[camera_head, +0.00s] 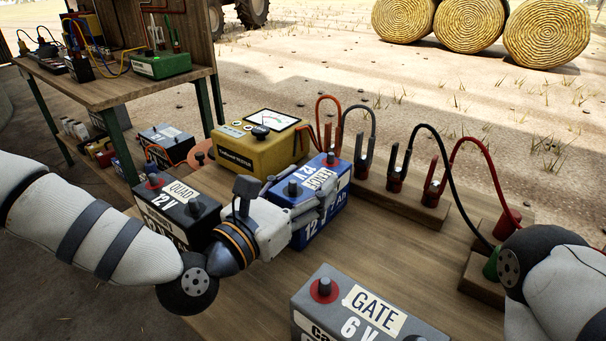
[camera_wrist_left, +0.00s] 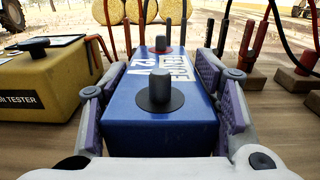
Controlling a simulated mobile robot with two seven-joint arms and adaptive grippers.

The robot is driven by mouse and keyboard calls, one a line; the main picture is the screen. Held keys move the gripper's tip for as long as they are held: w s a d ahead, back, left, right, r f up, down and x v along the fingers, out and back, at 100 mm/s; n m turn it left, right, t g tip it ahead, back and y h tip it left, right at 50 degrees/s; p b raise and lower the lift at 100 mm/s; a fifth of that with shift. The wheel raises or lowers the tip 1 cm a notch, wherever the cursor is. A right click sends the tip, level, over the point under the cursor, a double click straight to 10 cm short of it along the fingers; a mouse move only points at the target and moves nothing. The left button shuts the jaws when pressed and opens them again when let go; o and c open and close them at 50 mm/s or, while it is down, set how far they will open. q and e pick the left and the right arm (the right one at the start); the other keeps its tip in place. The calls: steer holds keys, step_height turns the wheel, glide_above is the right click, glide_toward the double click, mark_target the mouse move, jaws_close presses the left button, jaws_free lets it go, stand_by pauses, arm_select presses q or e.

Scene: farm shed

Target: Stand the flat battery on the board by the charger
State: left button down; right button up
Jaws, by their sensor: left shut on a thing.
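My left gripper (camera_head: 278,222) is shut on a blue 12 V battery (camera_head: 325,208). The left wrist view shows the blue battery (camera_wrist_left: 157,128) upright between the two fingers, its two terminals on top. Whether its base touches the bench is unclear. A black battery labelled QUAD (camera_head: 178,203) stands left of the gripper, partly hidden by it. A grey 6 V battery labelled GATE (camera_head: 355,312) stands at the front. A yellow tester (camera_head: 262,150) with a dial stands behind the blue battery. My right gripper is out of view; only my right arm shows. I cannot make out which box is the charger.
A wooden block (camera_head: 425,208) with upright clips and cables stands right of the blue battery. Another block (camera_head: 482,285) with coloured posts is by my right arm. A second bench (camera_head: 110,93) at back left bears a green box (camera_head: 160,66) and wires. Bare wood lies behind the grey battery.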

arm_select(q)
steer(key=c, duration=0.7)
jaws_free()
steer(key=shift+s+f, duration=0.1)
steer(key=shift+f, duration=0.05)
steer(key=v, duration=1.2)
